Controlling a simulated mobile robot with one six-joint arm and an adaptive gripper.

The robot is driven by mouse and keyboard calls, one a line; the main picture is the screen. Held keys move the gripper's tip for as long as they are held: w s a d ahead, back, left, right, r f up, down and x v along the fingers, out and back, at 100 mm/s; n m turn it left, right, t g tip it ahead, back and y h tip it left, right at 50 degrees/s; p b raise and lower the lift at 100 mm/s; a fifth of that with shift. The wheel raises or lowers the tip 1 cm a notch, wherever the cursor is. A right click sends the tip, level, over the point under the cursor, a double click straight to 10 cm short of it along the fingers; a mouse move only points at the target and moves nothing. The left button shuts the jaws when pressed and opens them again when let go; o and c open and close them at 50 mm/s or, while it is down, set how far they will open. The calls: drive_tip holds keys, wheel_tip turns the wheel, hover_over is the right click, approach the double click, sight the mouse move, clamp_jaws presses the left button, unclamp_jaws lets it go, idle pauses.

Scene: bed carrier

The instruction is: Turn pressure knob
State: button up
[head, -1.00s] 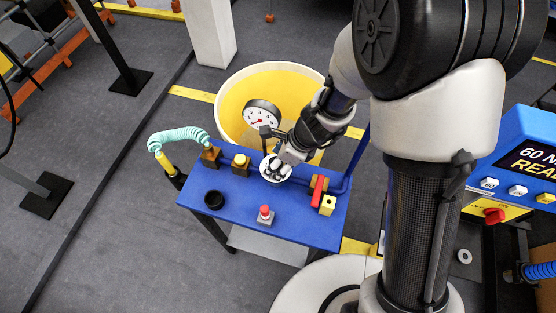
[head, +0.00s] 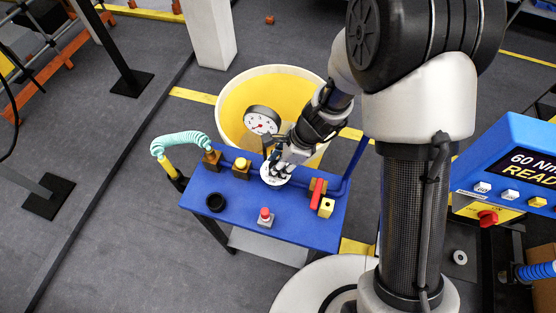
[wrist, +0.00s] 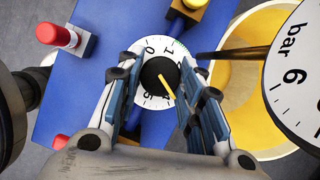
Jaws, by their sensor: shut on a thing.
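The pressure knob (wrist: 158,76) is black with a yellow pointer line and sits on a round white numbered dial (wrist: 151,99). In the wrist view its pointer slants down to the right, toward the lower numerals. The dial also shows in the head view (head: 274,181) on the blue bench top (head: 236,207), where the gripper hides the knob. My gripper (wrist: 163,82) is shut on the knob, one finger on each side. The pressure gauge (head: 262,120) stands behind the dial; its white face, marked "bar" (wrist: 295,80), is partly cut off in the wrist view.
A yellow tub (head: 234,92) stands behind the bench. A blue display console (head: 515,135) is at the right.

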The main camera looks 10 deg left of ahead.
drive_tip(key=shift+n, duration=0.6)
drive_tip(key=o, duration=1.1)
drive_tip(key=shift+c, duration=0.2)
drive_tip(key=shift+r, duration=0.1)
drive_tip(key=v, duration=1.2)
drive_tip(key=shift+w, duration=0.25)
drive_tip(key=shift+a, duration=0.15)
